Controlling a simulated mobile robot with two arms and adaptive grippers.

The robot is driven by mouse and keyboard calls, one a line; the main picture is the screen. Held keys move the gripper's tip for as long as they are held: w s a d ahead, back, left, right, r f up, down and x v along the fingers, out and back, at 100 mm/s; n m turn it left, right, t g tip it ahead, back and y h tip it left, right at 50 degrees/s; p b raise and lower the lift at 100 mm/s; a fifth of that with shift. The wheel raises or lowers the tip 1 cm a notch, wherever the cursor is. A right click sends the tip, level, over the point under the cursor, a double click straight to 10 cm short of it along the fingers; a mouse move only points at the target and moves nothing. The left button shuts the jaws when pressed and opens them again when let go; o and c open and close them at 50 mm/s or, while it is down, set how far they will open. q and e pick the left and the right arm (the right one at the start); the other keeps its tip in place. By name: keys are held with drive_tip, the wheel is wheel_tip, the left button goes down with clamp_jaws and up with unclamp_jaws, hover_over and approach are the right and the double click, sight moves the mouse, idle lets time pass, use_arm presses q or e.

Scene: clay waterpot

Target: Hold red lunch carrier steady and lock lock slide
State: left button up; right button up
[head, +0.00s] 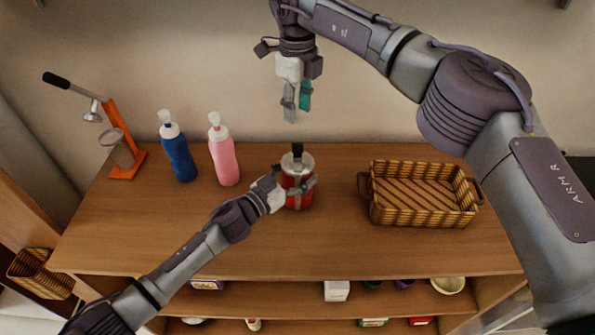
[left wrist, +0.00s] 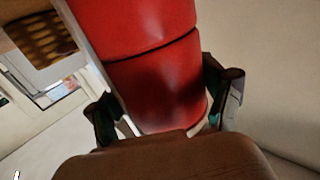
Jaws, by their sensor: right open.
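The red lunch carrier (head: 298,199) stands upright near the middle of the wooden counter, with a metal top and a black knob. My left gripper (head: 296,187) reaches it from the front left, with one finger on each side of the body. In the left wrist view the red carrier (left wrist: 155,75) fills the space between the fingers, which look closed against its sides. The lock slide cannot be made out. My right gripper (head: 297,98) hangs above and behind the carrier, pointing down, open and empty, clear of the carrier.
A wicker basket (head: 376,211) stands right of the carrier. A pink bottle (head: 224,163) and a blue bottle (head: 179,158) stand to its left. An orange lever press (head: 126,143) is at the far left. The counter's front is clear apart from my left arm.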

use_arm(q)
drive_tip(key=c, duration=0.8)
drive_tip(key=shift+c, duration=0.2)
use_arm(e)
drive_tip(key=c, duration=0.5)
drive_tip(key=shift+w+n, duration=0.1)
drive_tip(key=shift+n, duration=0.7)
drive_tip(key=shift+c, duration=1.3)
drive_tip(key=n, duration=0.4)
drive_tip(key=shift+w+d+f+t, duration=0.1)
drive_tip(key=shift+w+t, duration=0.15)
drive_tip(key=shift+t, duration=0.15)
clamp_jaws()
drive_tip(key=n+t, duration=0.1)
drive_tip(key=n, duration=0.5)
drive_tip(key=w+n+t, duration=0.1)
drive_tip(key=n, duration=0.6)
drive_tip(key=n+t, duration=0.1)
drive_tip(key=n, duration=0.6)
drive_tip(key=shift+w, duration=0.3)
